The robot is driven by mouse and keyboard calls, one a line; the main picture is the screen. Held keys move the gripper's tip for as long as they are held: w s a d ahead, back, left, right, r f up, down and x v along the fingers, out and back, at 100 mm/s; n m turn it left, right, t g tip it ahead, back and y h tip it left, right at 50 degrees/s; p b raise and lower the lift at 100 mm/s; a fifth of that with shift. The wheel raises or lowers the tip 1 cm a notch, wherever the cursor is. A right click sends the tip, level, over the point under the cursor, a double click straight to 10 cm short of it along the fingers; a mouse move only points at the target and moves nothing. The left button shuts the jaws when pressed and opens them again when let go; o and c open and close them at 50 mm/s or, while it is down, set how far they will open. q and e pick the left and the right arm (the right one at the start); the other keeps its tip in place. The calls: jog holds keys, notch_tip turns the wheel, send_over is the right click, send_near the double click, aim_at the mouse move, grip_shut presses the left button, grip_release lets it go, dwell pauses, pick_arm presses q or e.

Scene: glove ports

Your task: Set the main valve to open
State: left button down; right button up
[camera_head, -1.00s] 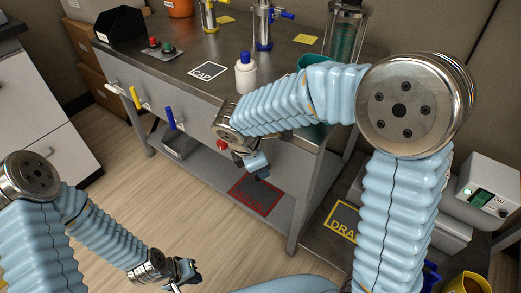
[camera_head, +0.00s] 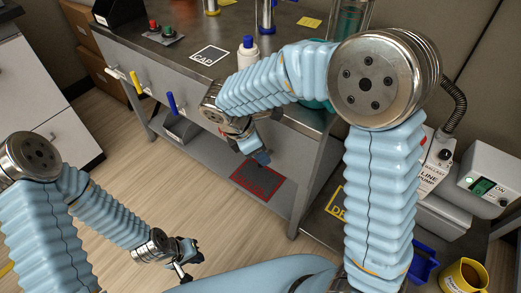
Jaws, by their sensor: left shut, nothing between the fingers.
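Three lever handles stick out of the bench front: a white one (camera_head: 115,73), a yellow one (camera_head: 136,82) and a blue one (camera_head: 172,104). No label tells which is the main valve. My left gripper (camera_head: 188,268) is low at the lower left, over the floor, shut and empty, well apart from the handles. My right gripper (camera_head: 258,155) hangs in front of the bench, right of the blue handle, pointing down. Its fingers are too small and dark to tell whether they are open. My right wrist hides part of the bench front.
On the bench stand a white bottle with a blue cap (camera_head: 248,52), a CAP card (camera_head: 209,56) and a button box (camera_head: 165,34). A red-edged mat (camera_head: 258,182) lies on the lower shelf. A line pump (camera_head: 433,165) and yellow mug (camera_head: 461,277) are at right.

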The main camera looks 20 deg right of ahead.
jog(key=shift+o, duration=0.4)
jog(key=shift+r, duration=0.1)
jog(key=v, duration=1.3)
jog(key=shift+a+r, duration=0.15)
jog(key=shift+r, duration=0.15)
